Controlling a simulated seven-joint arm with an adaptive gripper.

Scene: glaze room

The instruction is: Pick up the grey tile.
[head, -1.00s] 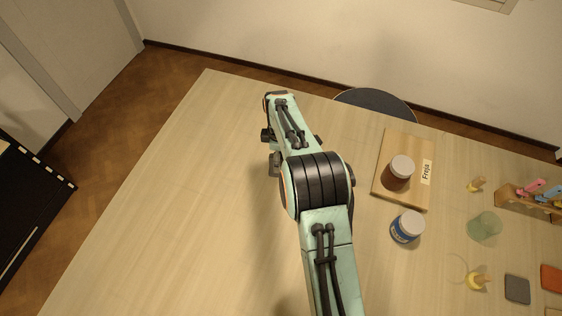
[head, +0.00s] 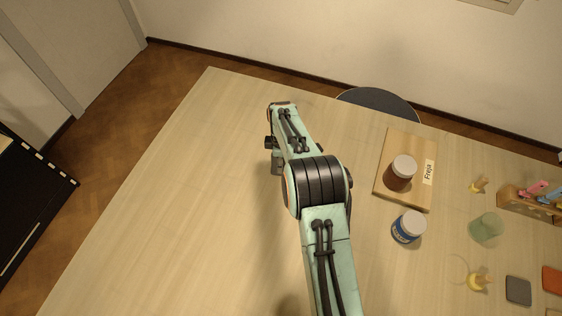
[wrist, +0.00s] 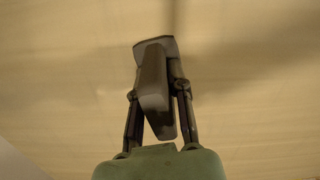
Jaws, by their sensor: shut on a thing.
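My gripper (wrist: 160,85) is in the wrist view, with its two fingers shut on a flat grey-brown slab (wrist: 152,76). The slab looks like a grey tile, seen nearly edge-on and tilted between the fingers. Only pale tabletop shows behind it, and it seems to be held clear of the table. In the head view my arm covers most of the gripper, and the held slab cannot be made out there. A dark grey tile (head: 518,291) lies flat on the table at the lower right, well away from my arm.
An orange-red tile (head: 552,280) lies beside that grey tile. A wooden board (head: 420,145) labelled Freja bears a brown jar (head: 400,174). A blue jar (head: 408,227), a green cup (head: 486,228) and a wooden rack (head: 515,205) stand nearby. The table's left side is clear.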

